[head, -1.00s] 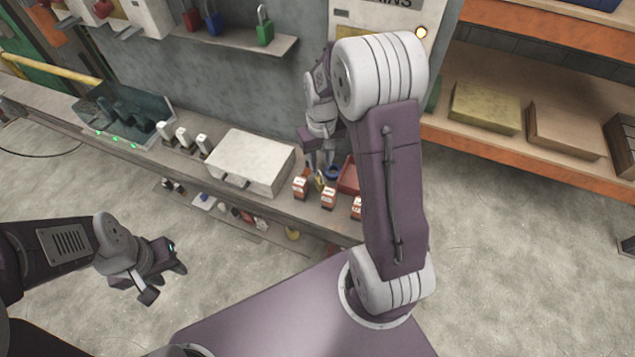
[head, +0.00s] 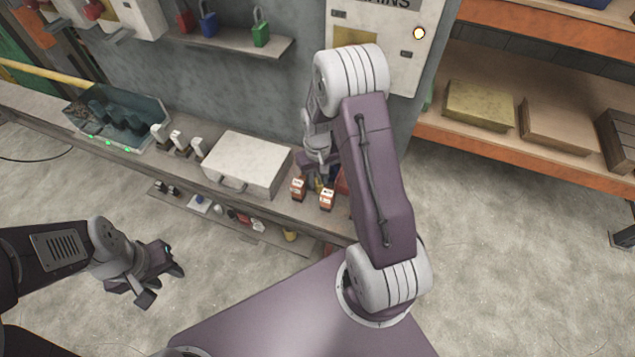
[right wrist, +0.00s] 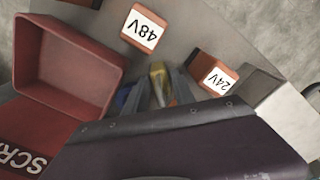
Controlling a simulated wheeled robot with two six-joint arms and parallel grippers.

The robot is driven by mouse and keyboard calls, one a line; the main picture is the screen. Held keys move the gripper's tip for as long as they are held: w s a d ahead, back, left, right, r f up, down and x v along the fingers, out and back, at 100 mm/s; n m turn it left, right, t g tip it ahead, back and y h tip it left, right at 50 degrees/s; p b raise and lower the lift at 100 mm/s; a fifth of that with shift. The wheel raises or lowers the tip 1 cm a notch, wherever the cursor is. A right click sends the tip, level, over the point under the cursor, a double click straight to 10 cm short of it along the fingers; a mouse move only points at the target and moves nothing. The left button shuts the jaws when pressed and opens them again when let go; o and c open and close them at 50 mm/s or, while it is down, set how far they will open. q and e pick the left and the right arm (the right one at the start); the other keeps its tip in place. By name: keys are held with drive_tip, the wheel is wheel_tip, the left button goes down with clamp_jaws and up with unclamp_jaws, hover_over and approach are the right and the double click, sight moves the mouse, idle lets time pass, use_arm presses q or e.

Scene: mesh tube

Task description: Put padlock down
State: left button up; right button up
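A brass-yellow padlock (right wrist: 158,82) shows between the fingers of my right gripper (right wrist: 160,90) in the right wrist view, partly hidden by my own wrist. The fingers appear shut on it. In the head view the padlock (head: 319,185) is a small yellow patch low over the bench, behind the orange-and-white boxes. My right gripper (head: 318,178) is mostly hidden there by its own wrist. I cannot tell whether the padlock touches the bench top (head: 270,203). My left gripper (head: 165,283) is open and empty over the floor, away from the bench.
Boxes marked 48V (right wrist: 142,28) and 24V (right wrist: 217,76) stand close to the padlock. A red bin (right wrist: 70,65) is beside them. A white case (head: 247,163) lies left of my right gripper.

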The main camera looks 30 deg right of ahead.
clamp_jaws()
drive_tip(key=shift+r, duration=0.15)
drive_tip(key=shift+a+r, duration=0.15)
drive_tip(key=shift+r, duration=0.05)
wheel_tip(320, 180, up, 11)
drive_tip(key=shift+s+f+p, duration=0.1)
drive_tip(key=shift+p, duration=0.2)
drive_tip(key=s+a+b, duration=0.2)
drive_tip(key=s+a, duration=1)
drive_tip(key=a, duration=0.3)
drive_tip(key=shift+s, duration=0.4)
